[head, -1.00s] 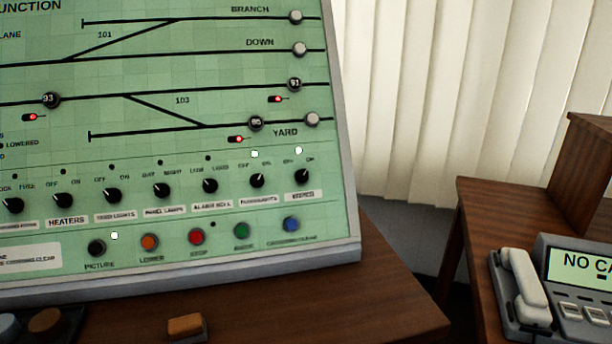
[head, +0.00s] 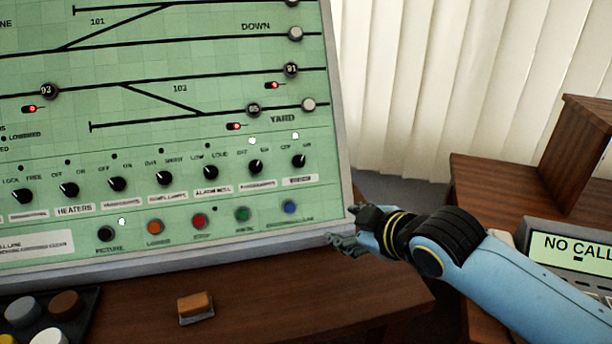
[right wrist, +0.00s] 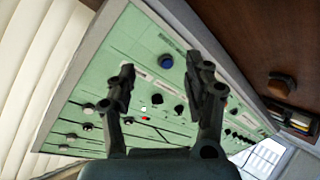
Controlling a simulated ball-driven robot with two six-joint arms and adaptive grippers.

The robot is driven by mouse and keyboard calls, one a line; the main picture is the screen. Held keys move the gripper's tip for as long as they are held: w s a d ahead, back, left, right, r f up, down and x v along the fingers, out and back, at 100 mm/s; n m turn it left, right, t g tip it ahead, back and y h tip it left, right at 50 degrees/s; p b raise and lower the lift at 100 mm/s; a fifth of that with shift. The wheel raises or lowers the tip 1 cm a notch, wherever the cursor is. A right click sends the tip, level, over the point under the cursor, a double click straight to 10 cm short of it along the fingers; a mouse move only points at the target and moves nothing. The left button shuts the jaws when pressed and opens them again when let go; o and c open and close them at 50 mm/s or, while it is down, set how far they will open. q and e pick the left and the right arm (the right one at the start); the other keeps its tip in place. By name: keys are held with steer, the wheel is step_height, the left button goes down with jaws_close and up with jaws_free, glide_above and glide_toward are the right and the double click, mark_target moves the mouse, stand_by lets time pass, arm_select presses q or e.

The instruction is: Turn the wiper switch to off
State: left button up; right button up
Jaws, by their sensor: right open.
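The wiper switch (head: 298,161) is the black rotary knob at the right end of the knob row on the green panel (head: 215,120). Its white mark points up and to the right, towards ON, and a white lamp above it is lit. Its label is blurred. My right gripper (head: 345,241) is at the panel's lower right edge, below and right of the knob, apart from it. In the right wrist view its two fingers (right wrist: 163,85) are spread with nothing between them, facing the panel. I cannot single out the wiper switch there. My left gripper is out of view.
A blue button (head: 289,207) sits below the wiper switch, and more knobs run to its left. An orange-brown block (head: 195,306) lies on the wooden desk (head: 270,310). A phone with a display (head: 572,248) stands at the right, partly behind my arm.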

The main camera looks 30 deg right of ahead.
mark_target(302, 163)
steer(key=w+r+n+t, duration=0.3)
steer(key=w+r, duration=0.3)
steer(key=r, duration=0.2)
steer(key=shift+y, duration=0.3)
steer(key=x, duration=1)
steer(key=shift+d+b, duration=0.2)
steer(key=shift+b, duration=0.2)
jaws_close()
